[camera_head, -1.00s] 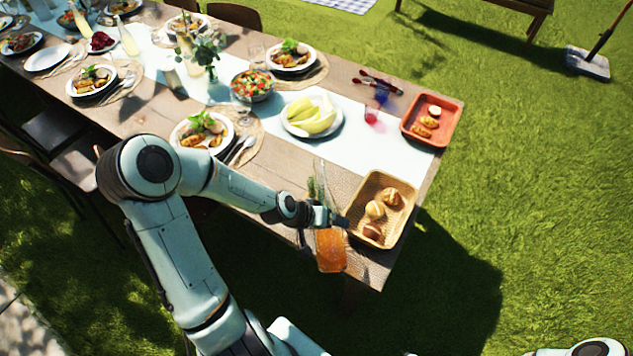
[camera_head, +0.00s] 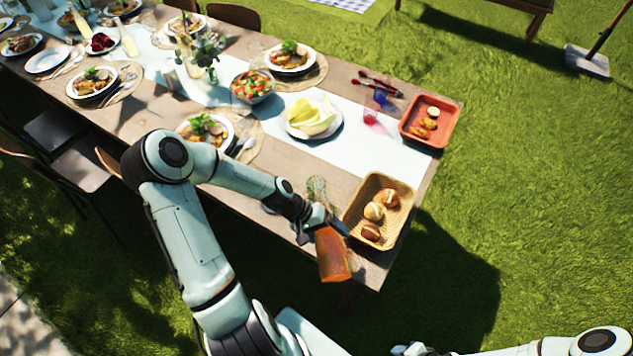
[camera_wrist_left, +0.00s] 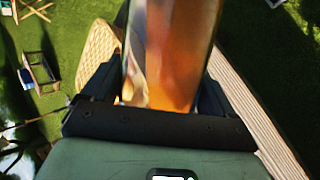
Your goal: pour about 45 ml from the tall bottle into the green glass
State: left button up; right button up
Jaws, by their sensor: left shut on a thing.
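The tall bottle (camera_head: 333,258), clear with orange liquid, is at the near table edge in the head view. My left gripper (camera_head: 328,222) is shut around it. The bottle leans, and its orange part also fills the middle of the left wrist view (camera_wrist_left: 172,50), between the fingers (camera_wrist_left: 160,95). A greenish glassy shape (camera_head: 316,188) shows just above the gripper; I cannot tell how much is the green glass and how much the bottle's neck. No stream of liquid can be made out. My right gripper (camera_head: 413,349) is partly at the bottom edge, its jaws unclear.
A bread basket (camera_head: 358,240) stands close to the right of the bottle. A red glass (camera_head: 371,117), a blue glass (camera_head: 380,96) and an orange tray (camera_head: 445,138) are farther back. Plates of food fill the left. Grass lies beyond the table edge.

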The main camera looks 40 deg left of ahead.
aim_at(328, 229)
pick_arm(q)
jog(key=shift+s, duration=0.1)
jog(key=shift+r+h, duration=0.25)
jog(key=shift+h, duration=0.05)
jog(key=shift+r+n+g, duration=0.2)
jog(key=shift+n+g, duration=0.1)
jog(key=shift+g, duration=0.1)
jog(key=shift+r+g+h, duration=0.4)
jog(key=shift+r+h, duration=0.2)
jog(key=shift+r, duration=0.45)
dwell(2.1)
